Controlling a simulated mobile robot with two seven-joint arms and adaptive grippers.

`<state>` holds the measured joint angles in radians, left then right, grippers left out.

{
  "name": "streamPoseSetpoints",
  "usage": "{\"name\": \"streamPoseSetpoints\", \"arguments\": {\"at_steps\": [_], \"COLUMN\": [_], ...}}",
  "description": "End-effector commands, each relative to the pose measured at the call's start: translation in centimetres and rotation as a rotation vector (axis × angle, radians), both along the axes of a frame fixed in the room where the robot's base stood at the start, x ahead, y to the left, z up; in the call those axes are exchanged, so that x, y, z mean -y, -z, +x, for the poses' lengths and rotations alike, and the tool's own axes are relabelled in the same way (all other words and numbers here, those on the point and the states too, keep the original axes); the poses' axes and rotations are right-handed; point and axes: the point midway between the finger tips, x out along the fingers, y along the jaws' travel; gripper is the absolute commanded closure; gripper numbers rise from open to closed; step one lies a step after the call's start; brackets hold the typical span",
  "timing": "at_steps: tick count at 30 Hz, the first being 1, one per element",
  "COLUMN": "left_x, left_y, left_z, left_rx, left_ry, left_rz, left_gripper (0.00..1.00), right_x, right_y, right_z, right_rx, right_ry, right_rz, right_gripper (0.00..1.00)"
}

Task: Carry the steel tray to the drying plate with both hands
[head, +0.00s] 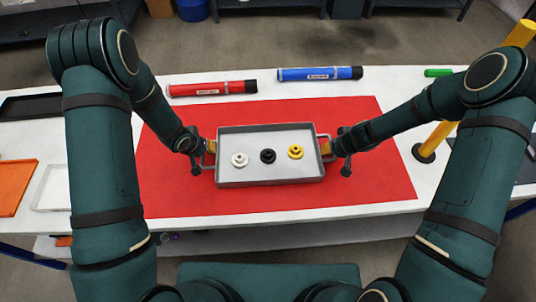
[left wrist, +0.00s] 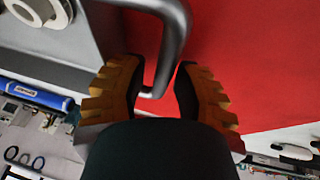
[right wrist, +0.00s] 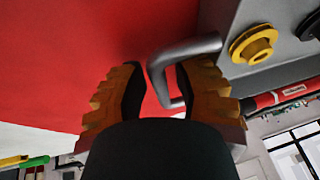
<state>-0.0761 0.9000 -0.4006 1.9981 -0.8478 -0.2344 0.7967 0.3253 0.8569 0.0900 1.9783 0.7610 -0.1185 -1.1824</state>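The steel tray (head: 270,183) is a shallow grey rectangle at the middle of the red mat, with a looped handle at each short end. It carries a white (head: 239,159), a black (head: 267,156) and a yellow (head: 295,151) stepped round part. My left gripper (left wrist: 158,85) is open, its fingers on either side of the left handle (left wrist: 172,40). My right gripper (right wrist: 165,88) is open, its fingers on either side of the right handle (right wrist: 185,50). Neither pair of fingers looks closed on its bar. I cannot tell which surface is the drying plate.
A red tube (head: 212,89) and a blue tube (head: 320,73) lie behind the tray. A yellow post (head: 455,120) stands at right on a dark base. A black tray (head: 30,106), a white tray (head: 53,186) and an orange plate (head: 12,185) are at left. Red mat (head: 370,150) is bare around the tray.

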Motion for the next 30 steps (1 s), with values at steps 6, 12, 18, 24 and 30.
{"name": "streamPoseSetpoints", "arguments": {"at_steps": [6, 12, 18, 24, 30], "left_x": [0.00, 0.00, 0.01, 0.03, 0.05], "left_y": [-0.02, -0.02, 0.01, -0.12, -0.91], "left_z": [-0.01, -0.01, -0.03, 0.01, 0.02], "left_rx": [0.000, 0.000, 0.000, 0.001, 0.001], "left_ry": [0.000, 0.000, 0.000, 0.000, 0.001], "left_rz": [0.000, 0.000, 0.000, -0.001, 0.000], "left_gripper": [0.85, 1.00, 1.00, 1.00, 1.00], "right_x": [0.01, 0.01, 0.00, -0.02, -0.03], "right_y": [-0.02, -0.01, 0.02, -0.11, -0.91], "right_z": [-0.01, -0.02, -0.04, 0.00, 0.01], "right_rx": [0.000, 0.000, -0.001, 0.000, 0.000], "right_ry": [0.000, 0.000, 0.000, -0.001, -0.001], "right_rz": [0.000, 0.000, 0.000, 0.000, 0.000], "right_gripper": [0.85, 1.00, 1.00, 1.00, 1.00]}}
